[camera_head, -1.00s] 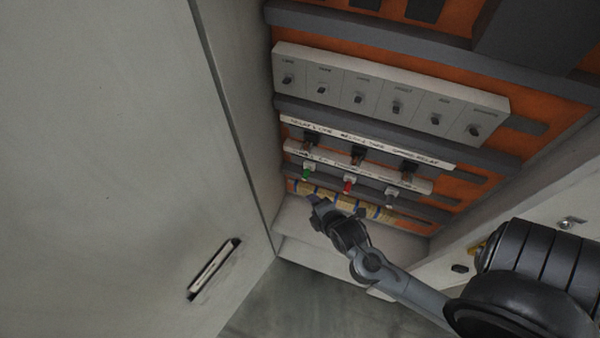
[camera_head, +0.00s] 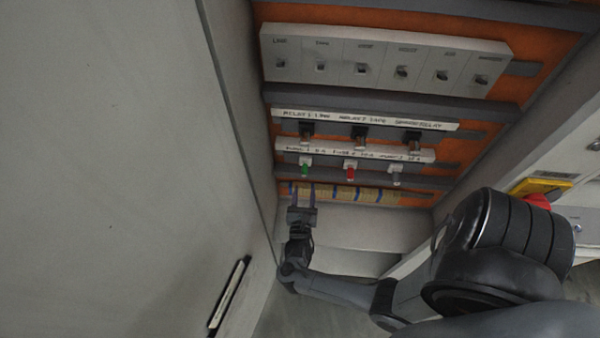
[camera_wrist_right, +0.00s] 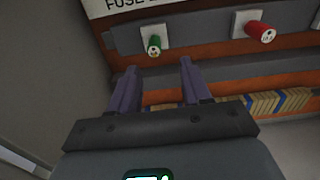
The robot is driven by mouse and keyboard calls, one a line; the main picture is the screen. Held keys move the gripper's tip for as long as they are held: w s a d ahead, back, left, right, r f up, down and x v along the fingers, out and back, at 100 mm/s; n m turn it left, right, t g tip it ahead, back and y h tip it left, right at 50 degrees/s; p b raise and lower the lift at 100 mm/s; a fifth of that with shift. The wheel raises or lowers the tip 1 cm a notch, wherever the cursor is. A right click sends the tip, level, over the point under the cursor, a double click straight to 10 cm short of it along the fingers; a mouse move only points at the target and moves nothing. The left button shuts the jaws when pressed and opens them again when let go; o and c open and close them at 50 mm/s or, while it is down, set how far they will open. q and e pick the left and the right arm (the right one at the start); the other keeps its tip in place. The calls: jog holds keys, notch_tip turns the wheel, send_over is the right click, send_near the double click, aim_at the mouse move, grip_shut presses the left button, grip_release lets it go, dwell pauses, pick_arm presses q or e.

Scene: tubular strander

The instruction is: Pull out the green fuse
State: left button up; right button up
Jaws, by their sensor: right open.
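The green fuse (camera_head: 304,171) sits in its white holder at the left of the fuse row. It also shows in the right wrist view (camera_wrist_right: 154,45), beyond and above my fingers. My right gripper (camera_head: 302,192) is open and empty, just below the green fuse, with its fingers pointing up toward it. In the right wrist view the two fingers (camera_wrist_right: 160,75) stand apart with nothing between them. They do not touch the fuse. My left gripper is not in view.
A red fuse (camera_head: 349,174) and a grey fuse (camera_head: 396,178) sit to the right of the green one. A terminal strip (camera_head: 345,194) runs below the fuses. A switch panel (camera_head: 380,60) is above. The cabinet door (camera_head: 110,150) stands close on the left.

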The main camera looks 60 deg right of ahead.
aim_at(304, 175)
jog(key=shift+w+r, duration=0.15)
jog(key=shift+w, duration=0.3)
jog(key=shift+d, duration=0.1)
jog(key=shift+b+x, duration=0.6)
jog(key=shift+x, duration=0.3)
jog(key=b+x, duration=0.1)
jog(key=x, duration=0.2)
jog(key=shift+x, duration=2)
